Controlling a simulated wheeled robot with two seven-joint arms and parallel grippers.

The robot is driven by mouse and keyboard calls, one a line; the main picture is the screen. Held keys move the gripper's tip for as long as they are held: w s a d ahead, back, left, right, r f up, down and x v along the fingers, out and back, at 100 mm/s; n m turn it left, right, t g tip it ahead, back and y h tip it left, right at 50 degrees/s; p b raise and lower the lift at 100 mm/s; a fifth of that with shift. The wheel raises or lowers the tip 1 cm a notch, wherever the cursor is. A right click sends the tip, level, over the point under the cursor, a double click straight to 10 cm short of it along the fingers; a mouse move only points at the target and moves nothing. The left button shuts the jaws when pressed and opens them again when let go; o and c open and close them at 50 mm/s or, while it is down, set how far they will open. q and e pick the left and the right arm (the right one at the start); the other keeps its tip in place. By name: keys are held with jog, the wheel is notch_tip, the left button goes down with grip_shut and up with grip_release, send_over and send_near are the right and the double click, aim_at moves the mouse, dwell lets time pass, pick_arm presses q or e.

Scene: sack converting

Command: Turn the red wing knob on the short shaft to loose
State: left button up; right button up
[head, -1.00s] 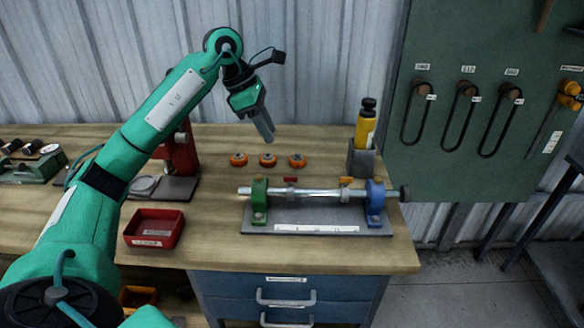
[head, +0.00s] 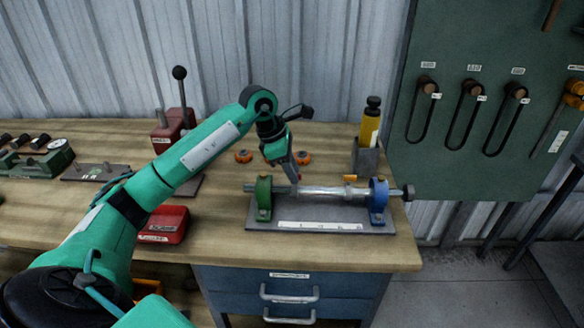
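The short shaft (head: 325,191) lies level across a grey base plate (head: 320,227), held between a green support block (head: 264,197) and a blue support block (head: 378,200). My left gripper (head: 294,179) points down at the shaft just right of the green block, where the red wing knob sits. The gripper hides most or all of that knob, and I cannot tell whether the fingers touch it or how far they are apart. A yellow-orange knob (head: 350,178) shows on the shaft near the blue block. My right gripper is not in view.
Orange round parts (head: 243,156) lie behind the fixture, partly behind my gripper. A yellow bottle (head: 370,125) stands in a grey holder at the back right. A red tray (head: 165,228) is left of the fixture, beside my arm. The front bench strip (head: 310,249) is clear.

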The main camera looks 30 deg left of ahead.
pick_arm(q)
grip_shut()
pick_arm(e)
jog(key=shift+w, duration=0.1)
